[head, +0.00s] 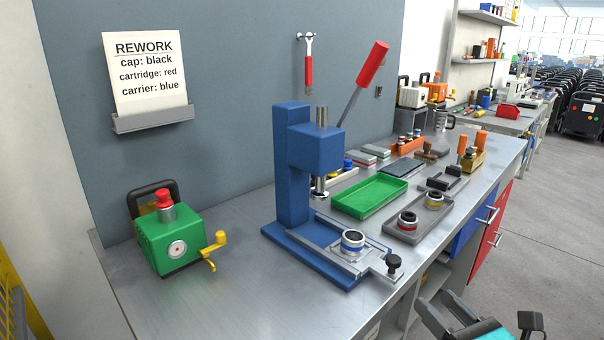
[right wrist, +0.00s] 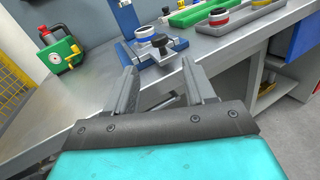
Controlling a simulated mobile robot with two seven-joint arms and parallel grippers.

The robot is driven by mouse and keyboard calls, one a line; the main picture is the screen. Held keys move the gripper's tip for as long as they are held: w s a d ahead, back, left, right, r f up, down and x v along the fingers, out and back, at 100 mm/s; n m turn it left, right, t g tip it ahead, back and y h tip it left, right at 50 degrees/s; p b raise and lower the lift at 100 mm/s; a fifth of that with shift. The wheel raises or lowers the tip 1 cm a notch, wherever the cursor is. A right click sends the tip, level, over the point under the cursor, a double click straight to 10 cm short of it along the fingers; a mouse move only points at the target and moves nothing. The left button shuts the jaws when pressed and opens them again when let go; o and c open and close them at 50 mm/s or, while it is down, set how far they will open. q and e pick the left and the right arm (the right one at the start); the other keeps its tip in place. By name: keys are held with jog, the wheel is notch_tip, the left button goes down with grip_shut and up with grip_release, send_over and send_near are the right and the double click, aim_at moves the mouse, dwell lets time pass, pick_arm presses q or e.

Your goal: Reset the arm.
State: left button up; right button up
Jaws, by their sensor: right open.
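My right gripper (head: 447,308) shows at the bottom right of the head view, in front of the workbench's front edge. Its two dark fingers stand apart with nothing between them in the right wrist view (right wrist: 160,78). It touches nothing that I can see. My left gripper is not in view. The blue press (head: 292,170) stands on the bench with its red-handled lever (head: 372,64) raised. A round silver part with a blue band (head: 352,242) sits on the press's slide, below and in front of the ram.
The metal workbench (head: 235,300) holds a green tester (head: 176,240) at left, a green tray (head: 370,196) and a grey tray (head: 418,222) with two ringed parts. A black knob (head: 393,262) juts from the slide towards the bench's front edge.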

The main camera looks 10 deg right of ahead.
jog(key=s+a+f+m+g+h+p, duration=0.1)
jog(key=s+a+f+m+g, duration=0.2)
jog(key=f+m, duration=0.6)
jog(key=s+a+f+m+g+h, duration=0.1)
jog(key=s+a+f+m+g, duration=0.2)
jog(key=m, duration=2.2)
jog(key=s+a+f, duration=0.4)
jog(key=s+f, duration=0.2)
jog(key=shift+s+m+g+p, duration=0.3)
jog(key=shift+s+m+p, duration=0.05)
jog(key=shift+m, duration=0.05)
